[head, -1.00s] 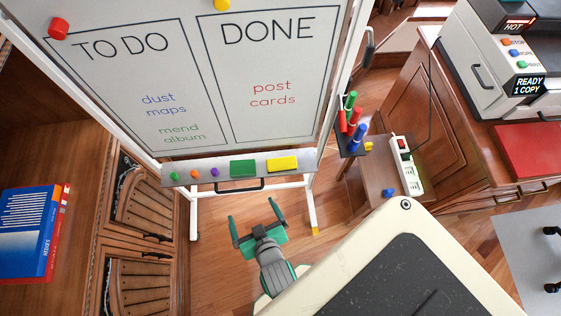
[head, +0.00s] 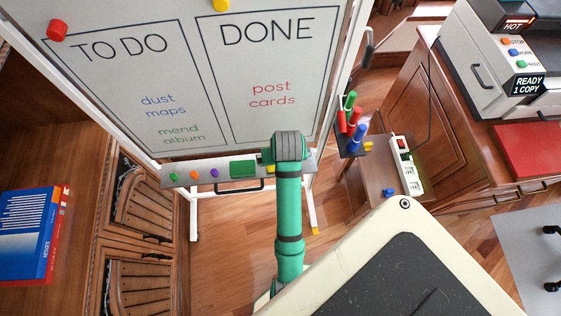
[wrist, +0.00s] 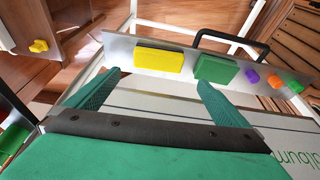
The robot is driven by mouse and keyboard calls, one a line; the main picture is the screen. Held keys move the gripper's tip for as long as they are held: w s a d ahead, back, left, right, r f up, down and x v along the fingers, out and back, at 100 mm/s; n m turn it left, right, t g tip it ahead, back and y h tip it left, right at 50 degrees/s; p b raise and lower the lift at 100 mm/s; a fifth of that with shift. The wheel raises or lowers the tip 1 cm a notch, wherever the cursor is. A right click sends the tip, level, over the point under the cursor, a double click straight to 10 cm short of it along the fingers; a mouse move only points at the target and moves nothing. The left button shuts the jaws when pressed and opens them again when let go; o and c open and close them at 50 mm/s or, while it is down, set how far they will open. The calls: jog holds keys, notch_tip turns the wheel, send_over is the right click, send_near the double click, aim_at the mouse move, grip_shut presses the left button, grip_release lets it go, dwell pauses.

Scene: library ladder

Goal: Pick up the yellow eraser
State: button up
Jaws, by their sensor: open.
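The yellow eraser (wrist: 160,62) lies on the grey tray (wrist: 120,48) of the whiteboard in the wrist view. My gripper (wrist: 159,77) is open and empty. Its fingertips frame the yellow eraser in the wrist view, which shows just ahead of them; I see no contact. The green eraser (wrist: 216,69) lies beside the yellow one, close to my right fingertip in the picture. It also shows on the tray in the head view (head: 242,169).
Purple (head: 214,172), orange (head: 194,174) and green (head: 173,177) magnets sit along the tray. The whiteboard (head: 190,70) rises behind it. A black handle (wrist: 235,40) shows by the tray's edge. A marker holder (head: 351,146) and a power strip (head: 406,163) stand to the right.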

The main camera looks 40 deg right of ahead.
jog(key=shift+x, duration=5.3)
jog(key=shift+d, duration=0.15)
jog(key=shift+c, duration=0.6)
jog(key=c, duration=0.7)
